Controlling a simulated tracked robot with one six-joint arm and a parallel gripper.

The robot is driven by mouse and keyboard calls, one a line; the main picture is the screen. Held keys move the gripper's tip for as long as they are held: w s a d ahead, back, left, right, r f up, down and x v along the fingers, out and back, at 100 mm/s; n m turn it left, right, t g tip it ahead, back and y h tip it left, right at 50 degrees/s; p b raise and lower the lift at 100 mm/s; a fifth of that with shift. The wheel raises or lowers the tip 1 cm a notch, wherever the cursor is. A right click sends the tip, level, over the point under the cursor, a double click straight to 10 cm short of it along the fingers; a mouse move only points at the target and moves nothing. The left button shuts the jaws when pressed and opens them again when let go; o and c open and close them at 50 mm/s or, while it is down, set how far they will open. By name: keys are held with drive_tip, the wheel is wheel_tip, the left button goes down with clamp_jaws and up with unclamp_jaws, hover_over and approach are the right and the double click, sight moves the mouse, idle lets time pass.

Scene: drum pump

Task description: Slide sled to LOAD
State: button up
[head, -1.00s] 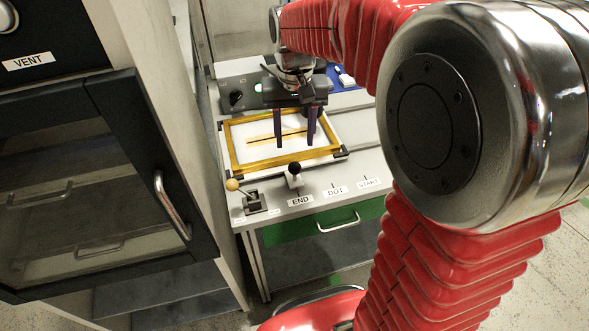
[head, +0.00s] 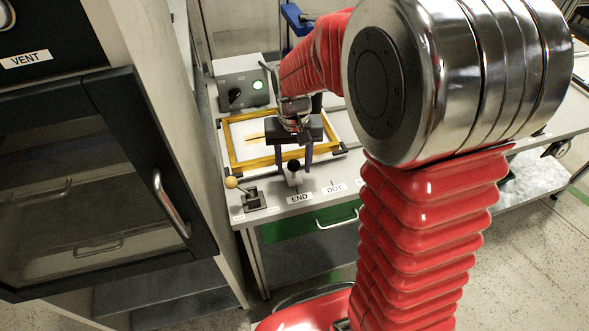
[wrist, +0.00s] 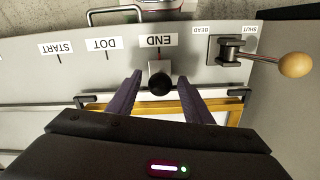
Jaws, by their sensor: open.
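The sled shows as a small light block with a black ball knob (head: 294,166) at the END label (head: 300,198) on the front strip of the bench. In the wrist view, the black knob (wrist: 159,84) appears between my two purple fingers. My gripper (head: 293,170) is open and points down over the front of the bench. A finger shows on each side of the knob; whether they are down at its height I cannot tell. The DOT label (wrist: 108,44) and START label (wrist: 57,48) sit along the same strip. No LOAD label is readable.
A yellow-framed panel (head: 238,163) lies behind the knob. A lever with a yellow ball (head: 232,183) stands left of it, by SHUT and BEAD labels (wrist: 251,29). A tall cabinet (head: 195,150) closes off the left. A drawer handle (head: 337,220) is below.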

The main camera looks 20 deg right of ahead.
drive_tip(key=shift+f, duration=1.35)
clamp_jaws()
drive_tip(key=shift+d, duration=0.1)
